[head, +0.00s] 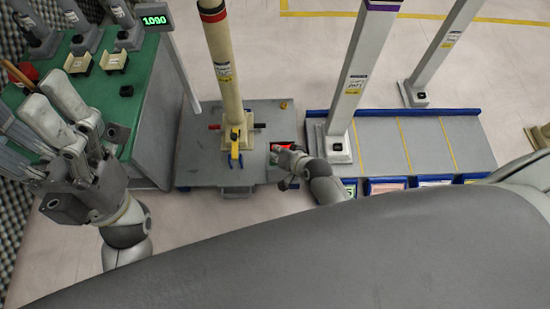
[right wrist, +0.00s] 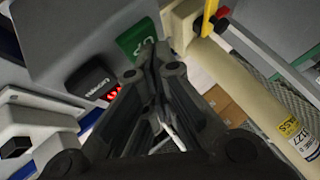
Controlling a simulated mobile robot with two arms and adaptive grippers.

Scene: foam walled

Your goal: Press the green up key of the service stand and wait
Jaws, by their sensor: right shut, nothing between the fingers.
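The green up key (right wrist: 132,38) shows in the right wrist view on the grey housing of the service stand (right wrist: 75,30). My right gripper (right wrist: 150,46) is shut and empty. Its fingertips overlap the lower right edge of the green key in the picture; I cannot tell whether they touch it. A black key (right wrist: 85,78) sits beside it, near a small red-lit display (right wrist: 112,94).
A cream post (head: 224,65) stands upright on the grey platform (head: 200,165), with a yellow clip (head: 235,152) at its base. The green bench (head: 140,85) is at left. A display reads 1090 (head: 154,21).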

